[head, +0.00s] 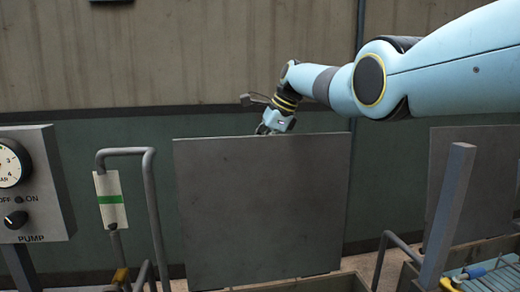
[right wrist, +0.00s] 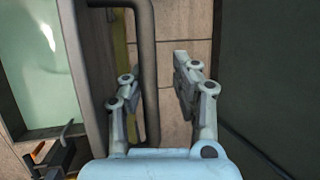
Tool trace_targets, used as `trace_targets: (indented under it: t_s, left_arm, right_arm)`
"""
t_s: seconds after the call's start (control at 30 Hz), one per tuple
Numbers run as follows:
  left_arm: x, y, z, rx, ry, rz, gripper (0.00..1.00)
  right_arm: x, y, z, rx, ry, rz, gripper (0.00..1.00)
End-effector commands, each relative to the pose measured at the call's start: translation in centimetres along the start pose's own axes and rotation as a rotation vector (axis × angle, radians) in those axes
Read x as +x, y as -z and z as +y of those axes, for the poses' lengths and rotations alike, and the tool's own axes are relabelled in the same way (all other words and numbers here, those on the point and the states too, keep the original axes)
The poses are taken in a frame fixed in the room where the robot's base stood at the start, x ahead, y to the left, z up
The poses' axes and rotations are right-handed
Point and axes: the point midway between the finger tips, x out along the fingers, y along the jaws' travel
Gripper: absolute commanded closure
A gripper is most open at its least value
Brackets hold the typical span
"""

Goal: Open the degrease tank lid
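A flat grey panel (head: 262,205), which looks like the tank lid, stands upright in the middle of the head view. No label shows on it. My right gripper (head: 274,124) is at its top edge, with the fingertips partly hidden behind it. In the right wrist view, my right gripper (right wrist: 157,82) has its fingers spread apart. A bent grey bar (right wrist: 150,60), like a handle, passes between them, nearer the left finger. Contact cannot be made out. A tank with pale green liquid (right wrist: 40,65) lies at the left of that view. My left gripper is not in view.
A pump control box (head: 30,185) and a bent pipe rail (head: 152,200) stand left of the panel. Another upright grey panel (head: 490,175) and a slanted post (head: 448,210) are at the right. A wall (head: 90,135) rises close behind.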

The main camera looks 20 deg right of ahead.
Motion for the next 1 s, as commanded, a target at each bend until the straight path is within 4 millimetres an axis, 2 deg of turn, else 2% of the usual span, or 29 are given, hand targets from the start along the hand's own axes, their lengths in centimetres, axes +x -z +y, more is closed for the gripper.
trace_targets:
  t_s: [0.13,0.47,0.63,0.77,1.0]
  left_arm:
    - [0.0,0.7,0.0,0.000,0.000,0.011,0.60]
    - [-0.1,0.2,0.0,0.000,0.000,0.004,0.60]
    - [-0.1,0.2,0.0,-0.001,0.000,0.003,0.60]
    - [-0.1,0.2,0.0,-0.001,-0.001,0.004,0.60]
    - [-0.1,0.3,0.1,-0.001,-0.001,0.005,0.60]
  right_arm:
    - [-0.1,-0.1,-0.1,-0.001,0.001,-0.003,0.75]
    - [-0.3,-0.2,-0.2,-0.003,0.004,-0.004,0.75]
    - [-1.1,-0.2,-0.3,-0.004,0.007,-0.005,0.75]
    - [-2.9,-0.2,-0.5,-0.005,0.012,-0.005,0.75]
    - [-8.8,0.0,-0.7,-0.003,0.019,-0.002,0.75]
